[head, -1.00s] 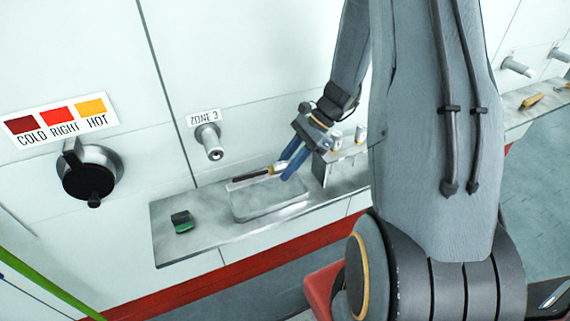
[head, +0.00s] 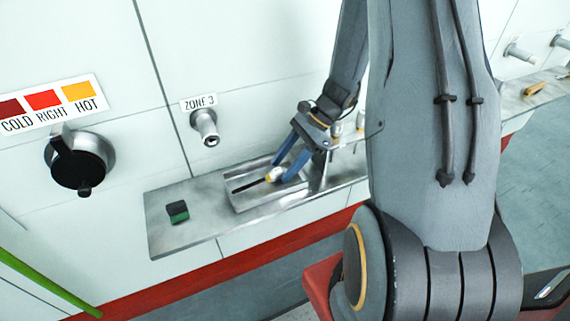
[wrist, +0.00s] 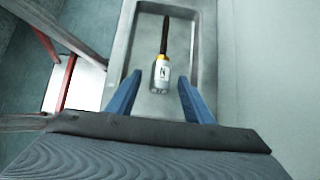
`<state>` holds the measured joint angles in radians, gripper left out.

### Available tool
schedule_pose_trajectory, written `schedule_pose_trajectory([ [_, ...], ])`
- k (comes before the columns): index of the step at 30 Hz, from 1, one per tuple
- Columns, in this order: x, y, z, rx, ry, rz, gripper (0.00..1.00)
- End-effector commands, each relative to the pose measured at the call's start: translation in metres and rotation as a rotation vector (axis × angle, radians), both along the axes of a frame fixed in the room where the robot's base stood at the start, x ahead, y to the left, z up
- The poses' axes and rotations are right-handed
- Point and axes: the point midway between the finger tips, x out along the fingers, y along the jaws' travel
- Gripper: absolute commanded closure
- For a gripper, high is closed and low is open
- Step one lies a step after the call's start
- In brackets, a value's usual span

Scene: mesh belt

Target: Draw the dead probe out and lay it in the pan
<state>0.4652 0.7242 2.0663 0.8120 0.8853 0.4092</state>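The probe, with a dark rod, a yellow band and a pale labelled handle, lies in the shallow metal pan. In the wrist view the probe (wrist: 162,70) is inside the pan (wrist: 202,60), its handle toward me. My gripper (wrist: 155,100) has its two blue fingers spread wide, one on each side of the handle and apart from it. In the head view my gripper (head: 287,165) is over the right part of the pan (head: 236,206), and the probe (head: 252,184) points left. The zone 3 socket (head: 206,125) on the wall above shows an open end with nothing in it.
A black and green block (head: 178,212) sits on the shelf (head: 165,240) left of the pan. A rack with pale cylinders (head: 338,130) stands right of my gripper. A black dial (head: 80,165) is on the wall, and a green rod (head: 45,285) crosses the lower left.

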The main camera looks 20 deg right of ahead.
Motion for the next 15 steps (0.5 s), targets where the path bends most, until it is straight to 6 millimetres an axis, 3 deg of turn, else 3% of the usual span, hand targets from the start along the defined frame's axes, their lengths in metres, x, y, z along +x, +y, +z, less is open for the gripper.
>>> schedule_pose_trajectory([
  [10,0.0,0.0,0.002,0.0,-0.001,0.0,0.52],
  [15,0.002,-0.001,0.017,-0.002,-0.004,0.0,0.52],
])
